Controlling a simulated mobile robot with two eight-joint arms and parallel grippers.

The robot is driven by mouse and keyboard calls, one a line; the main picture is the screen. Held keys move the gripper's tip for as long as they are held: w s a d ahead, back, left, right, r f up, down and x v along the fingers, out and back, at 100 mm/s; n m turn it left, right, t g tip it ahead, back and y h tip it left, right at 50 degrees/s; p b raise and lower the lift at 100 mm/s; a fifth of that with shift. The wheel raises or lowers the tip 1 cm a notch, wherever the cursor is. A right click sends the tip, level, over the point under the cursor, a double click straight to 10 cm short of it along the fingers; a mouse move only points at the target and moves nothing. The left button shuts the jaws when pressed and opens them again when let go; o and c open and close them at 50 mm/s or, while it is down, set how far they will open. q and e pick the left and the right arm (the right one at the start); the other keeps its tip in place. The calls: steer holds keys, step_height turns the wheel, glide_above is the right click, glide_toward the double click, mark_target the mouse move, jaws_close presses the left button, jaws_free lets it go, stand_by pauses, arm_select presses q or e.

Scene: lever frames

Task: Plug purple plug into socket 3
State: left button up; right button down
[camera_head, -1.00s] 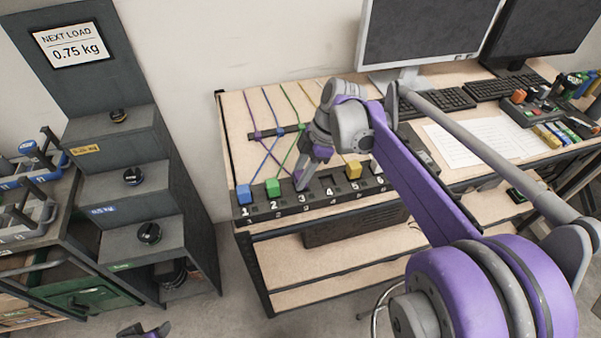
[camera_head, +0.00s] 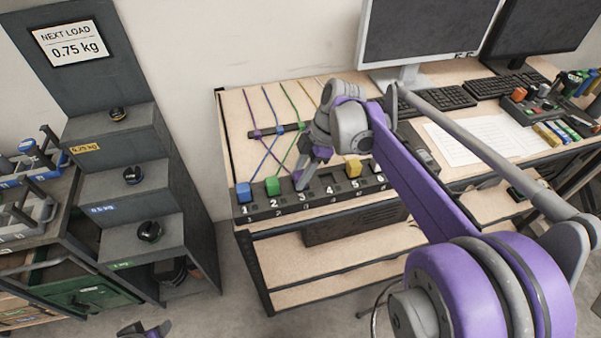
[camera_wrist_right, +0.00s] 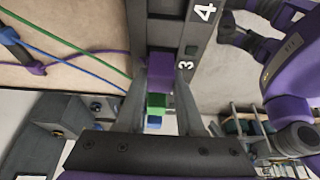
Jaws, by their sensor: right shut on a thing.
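The dark socket strip (camera_head: 318,196) lies along the front edge of the bench, numbered 1 to 6. My right gripper (camera_head: 300,183) is down at socket 3, its fingers close to the strip. In the right wrist view the purple plug (camera_wrist_right: 160,70) sits between the fingers of my right gripper (camera_wrist_right: 158,90), which is shut on it. The plug is over the strip beside the number 3. How deep it sits in the socket is hidden. Part of my left gripper (camera_head: 145,330) shows at the bottom edge; its jaws are cut off.
A blue plug (camera_head: 244,192) stands at socket 1 and a green plug (camera_head: 272,186) at socket 2, close to my right gripper. A yellow plug (camera_head: 353,169) is at 5 and a white plug (camera_head: 377,168) at 6. Cords cross the bench behind. A monitor (camera_head: 420,40) stands behind.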

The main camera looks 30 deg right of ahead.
steer(key=shift+c, duration=2.2)
jaws_free()
steer(key=shift+o, duration=0.2)
steer(key=o, duration=0.4)
steer(key=shift+c, duration=0.2)
arm_select(q)
steer(key=shift+r, duration=0.1)
arm_select(e)
steer(key=shift+r, duration=0.15)
steer(key=shift+r+p, duration=2.05)
steer(key=shift+r, duration=1.4)
arm_select(q)
step_height(320, 180, up, 6)
steer(key=w, duration=0.2)
steer(key=shift+w+f, duration=0.15)
steer(key=shift+f, duration=0.05)
arm_select(e)
steer(key=shift+w, duration=0.1)
